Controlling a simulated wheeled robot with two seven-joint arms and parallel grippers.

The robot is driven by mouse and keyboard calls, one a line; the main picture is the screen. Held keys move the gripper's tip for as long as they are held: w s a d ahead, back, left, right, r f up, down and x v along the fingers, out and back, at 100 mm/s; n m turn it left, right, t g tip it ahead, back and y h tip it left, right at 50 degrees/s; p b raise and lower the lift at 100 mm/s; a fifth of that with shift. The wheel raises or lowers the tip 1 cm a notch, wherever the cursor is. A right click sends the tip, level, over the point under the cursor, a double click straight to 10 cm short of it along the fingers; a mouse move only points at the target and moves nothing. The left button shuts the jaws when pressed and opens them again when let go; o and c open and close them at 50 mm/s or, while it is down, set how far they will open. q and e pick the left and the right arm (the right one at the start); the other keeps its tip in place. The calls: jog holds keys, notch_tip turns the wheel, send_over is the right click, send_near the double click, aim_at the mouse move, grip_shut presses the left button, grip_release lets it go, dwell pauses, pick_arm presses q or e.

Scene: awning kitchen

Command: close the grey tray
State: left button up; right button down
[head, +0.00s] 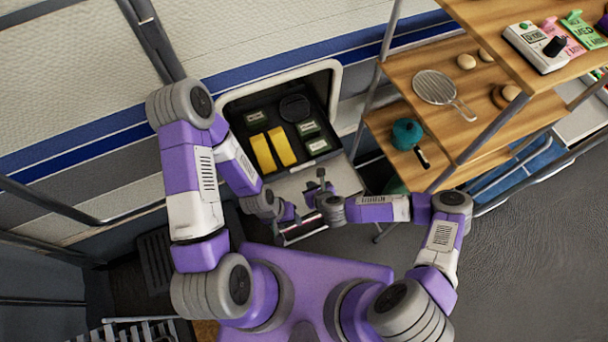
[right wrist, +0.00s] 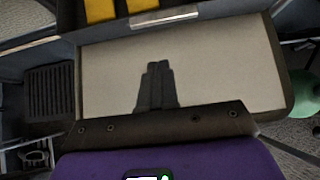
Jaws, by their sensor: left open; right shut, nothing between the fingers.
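The grey tray (head: 262,118) is dark inside and sits in a white-framed opening in the wall. It holds yellow packs and small dark boxes. In the right wrist view, the silver front strip of the tray (right wrist: 165,17) crosses the top, with yellow packs behind it. My right gripper (head: 321,180) is shut and empty, over the pale panel in front of the tray. In the right wrist view, the right gripper's fingertips (right wrist: 157,66) point toward the tray front, apart from it. My left gripper (head: 303,224) is lower, near the panel's near edge, partly hidden by its own arm.
The pale flap panel (right wrist: 215,70) lies below the tray front. To the right, wooden shelves (head: 440,105) carry a strainer (head: 437,88) and a teal pot (head: 407,134). A dark slatted mat (right wrist: 50,90) shows on the left side. Open floor (head: 530,240) lies at right.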

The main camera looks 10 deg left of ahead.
aim_at(304, 182)
jog(key=b+x, duration=0.1)
jog(key=x, duration=0.3)
jog(key=shift+f, duration=0.1)
jog(key=shift+w+a, duration=0.65)
jog(key=shift+w, duration=0.4)
jog(key=shift+w+a+r, duration=0.25)
jog(key=shift+w+a, duration=0.15)
jog(key=shift+w, duration=0.15)
